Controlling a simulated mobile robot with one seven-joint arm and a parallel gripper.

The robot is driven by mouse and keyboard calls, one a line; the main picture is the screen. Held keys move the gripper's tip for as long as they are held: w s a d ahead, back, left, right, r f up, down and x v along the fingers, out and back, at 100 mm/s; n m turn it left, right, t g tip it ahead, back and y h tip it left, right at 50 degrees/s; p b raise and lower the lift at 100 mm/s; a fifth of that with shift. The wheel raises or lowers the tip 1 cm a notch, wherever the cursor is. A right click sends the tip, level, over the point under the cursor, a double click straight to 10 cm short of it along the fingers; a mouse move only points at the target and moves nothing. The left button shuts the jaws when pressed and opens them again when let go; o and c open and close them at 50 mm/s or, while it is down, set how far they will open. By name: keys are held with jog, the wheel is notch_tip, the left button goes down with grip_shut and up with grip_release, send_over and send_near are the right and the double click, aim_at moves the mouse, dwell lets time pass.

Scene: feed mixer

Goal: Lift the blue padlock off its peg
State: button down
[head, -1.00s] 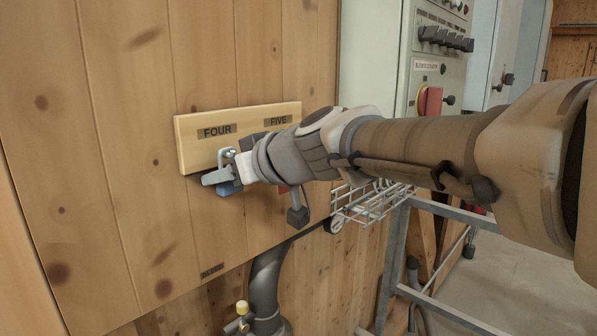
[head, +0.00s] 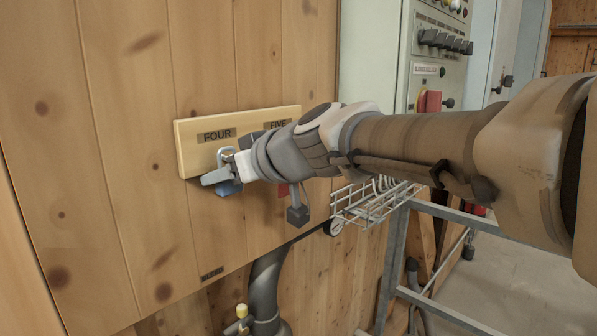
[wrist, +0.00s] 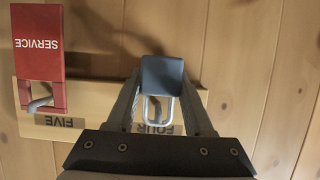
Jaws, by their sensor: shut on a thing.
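The blue padlock (head: 229,188) is at the FOUR end of the wooden board (head: 190,160), its body below its pale metal shackle. In the wrist view the padlock body (wrist: 162,75) is between the two fingers of my gripper (wrist: 162,88), and its shackle (wrist: 155,110) lies across the FOUR label. My gripper (head: 226,176) is shut on the padlock. The peg behind the shackle is hidden, so I cannot tell whether the shackle is still around it.
A red SERVICE tag (wrist: 38,45) hangs on a peg at FIVE, close beside the padlock. The wooden wall (head: 130,120) is right behind the board. A wire basket (head: 372,200), metal frame (head: 395,245) and control cabinet (head: 440,70) are to the right.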

jog(key=shift+d+r, duration=0.15)
jog(key=shift+r, duration=0.45)
jog(key=s+d+b, duration=0.4)
jog(key=s+d, duration=0.2)
jog(key=d, duration=0.1)
jog(key=shift+s+d+f+b, duration=0.25)
jog(key=shift+s+b, duration=0.05)
jog(key=shift+b, duration=0.1)
dwell(0.5)
